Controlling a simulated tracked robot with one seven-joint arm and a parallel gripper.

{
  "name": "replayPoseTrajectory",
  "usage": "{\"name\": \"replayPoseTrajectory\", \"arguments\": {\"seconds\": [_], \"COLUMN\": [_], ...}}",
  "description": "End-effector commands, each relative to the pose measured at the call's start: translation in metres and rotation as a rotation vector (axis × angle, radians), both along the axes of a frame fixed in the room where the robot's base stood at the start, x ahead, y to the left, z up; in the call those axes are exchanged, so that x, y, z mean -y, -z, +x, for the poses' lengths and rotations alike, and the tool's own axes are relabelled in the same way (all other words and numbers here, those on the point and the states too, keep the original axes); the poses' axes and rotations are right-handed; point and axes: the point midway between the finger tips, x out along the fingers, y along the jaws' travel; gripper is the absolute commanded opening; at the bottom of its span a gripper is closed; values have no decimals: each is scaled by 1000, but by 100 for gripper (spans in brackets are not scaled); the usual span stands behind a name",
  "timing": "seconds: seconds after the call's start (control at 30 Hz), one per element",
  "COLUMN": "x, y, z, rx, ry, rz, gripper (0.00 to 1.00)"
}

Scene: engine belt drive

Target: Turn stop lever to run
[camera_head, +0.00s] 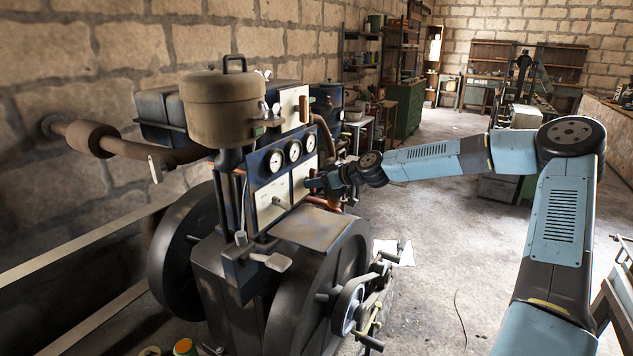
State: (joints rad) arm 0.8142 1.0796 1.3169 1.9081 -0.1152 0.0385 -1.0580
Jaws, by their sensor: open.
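The engine (222,260) stands at left centre with a dark blue gauge panel. Below the three round gauges are two pale plates. The left plate (266,205) carries a small lever (281,203). The right plate (299,186) is partly hidden behind my gripper (313,183). A third pale plate (290,103) higher up carries an upright brown handle (304,108). I cannot tell which of these is the stop lever, nor read any run mark. My gripper is open, close to the right plate; whether it touches anything there is too small to tell.
A flat metal shelf (312,228) juts out below the plates. Large dark flywheels (181,245) flank the engine, with a crank and belt wheel (347,309) at lower right. A thick pipe (92,140) runs left. The concrete floor (445,250) to the right is mostly clear.

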Motion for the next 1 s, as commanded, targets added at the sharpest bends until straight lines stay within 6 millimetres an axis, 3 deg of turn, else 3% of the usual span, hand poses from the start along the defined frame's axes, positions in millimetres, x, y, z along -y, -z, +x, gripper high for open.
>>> {"name": "replayPoseTrajectory", "arguments": {"seconds": [0.1,0.6,1.0], "x": [0,1,3], "y": [0,0,0], "z": [0,0,1], "rx": [0,0,-57], "ry": [0,1,4], "rz": [0,0,39], "gripper": [46,0,0]}}
